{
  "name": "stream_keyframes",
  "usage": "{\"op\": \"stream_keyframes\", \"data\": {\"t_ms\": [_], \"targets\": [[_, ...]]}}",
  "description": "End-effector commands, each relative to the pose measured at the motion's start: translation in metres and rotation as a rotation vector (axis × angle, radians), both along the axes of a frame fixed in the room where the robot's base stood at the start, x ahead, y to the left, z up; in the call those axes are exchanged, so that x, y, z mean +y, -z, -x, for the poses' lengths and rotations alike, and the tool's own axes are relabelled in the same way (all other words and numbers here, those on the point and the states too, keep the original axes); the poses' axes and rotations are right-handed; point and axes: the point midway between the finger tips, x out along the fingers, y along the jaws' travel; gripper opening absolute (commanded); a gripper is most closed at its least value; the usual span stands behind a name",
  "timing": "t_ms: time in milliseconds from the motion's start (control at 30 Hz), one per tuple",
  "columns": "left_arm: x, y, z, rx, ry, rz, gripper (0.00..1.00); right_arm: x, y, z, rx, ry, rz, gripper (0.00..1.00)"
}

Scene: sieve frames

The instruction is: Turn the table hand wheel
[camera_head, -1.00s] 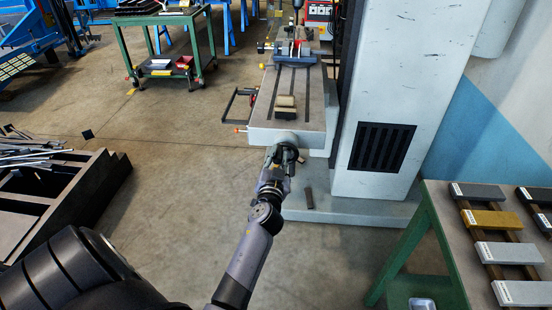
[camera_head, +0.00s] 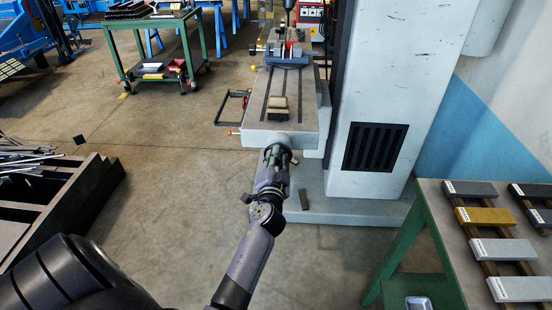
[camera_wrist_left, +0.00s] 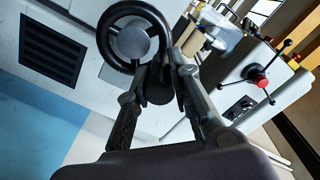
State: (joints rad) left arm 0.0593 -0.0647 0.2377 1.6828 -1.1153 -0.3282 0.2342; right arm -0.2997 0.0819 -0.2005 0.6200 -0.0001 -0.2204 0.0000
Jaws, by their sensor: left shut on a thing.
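The hand wheel is a black ring with a grey hub, seen close up in the left wrist view (camera_wrist_left: 107,42). It sits on the front end of the grey machine table (camera_head: 252,127), where my gripper mostly hides it in the head view. My left gripper (camera_head: 276,152) reaches it from the front. In the left wrist view its fingers (camera_wrist_left: 160,80) are shut on a dark handle (camera_wrist_left: 159,92) at the lower rim of the wheel. My right gripper is not in view.
A light machine column (camera_head: 400,70) with a black vent stands right of the table. A block (camera_head: 278,103) lies on the machine table. A green bench (camera_head: 440,230) with labelled bars is at the right. A dark bin (camera_head: 60,200) is at the left.

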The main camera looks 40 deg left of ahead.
Motion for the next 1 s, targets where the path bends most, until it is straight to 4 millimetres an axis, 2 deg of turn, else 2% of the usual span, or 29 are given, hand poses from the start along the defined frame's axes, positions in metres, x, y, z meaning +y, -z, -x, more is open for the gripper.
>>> {"op": "stream_keyframes", "data": {"t_ms": [200,233,533,833,1000], "targets": [[-0.003,0.001,-0.001,0.000,0.006,0.003,0.00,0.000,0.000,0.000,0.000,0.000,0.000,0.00],[-0.003,0.001,-0.001,0.000,0.006,0.003,0.20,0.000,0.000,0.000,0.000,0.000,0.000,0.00],[-0.001,0.001,0.000,0.000,0.003,0.002,0.40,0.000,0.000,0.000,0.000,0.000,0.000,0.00],[0.000,0.000,0.000,-0.001,0.001,0.002,0.41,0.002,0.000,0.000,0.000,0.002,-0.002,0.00],[0.001,-0.014,0.000,-0.005,-0.001,-0.001,0.41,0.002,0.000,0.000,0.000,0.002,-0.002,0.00]]}}
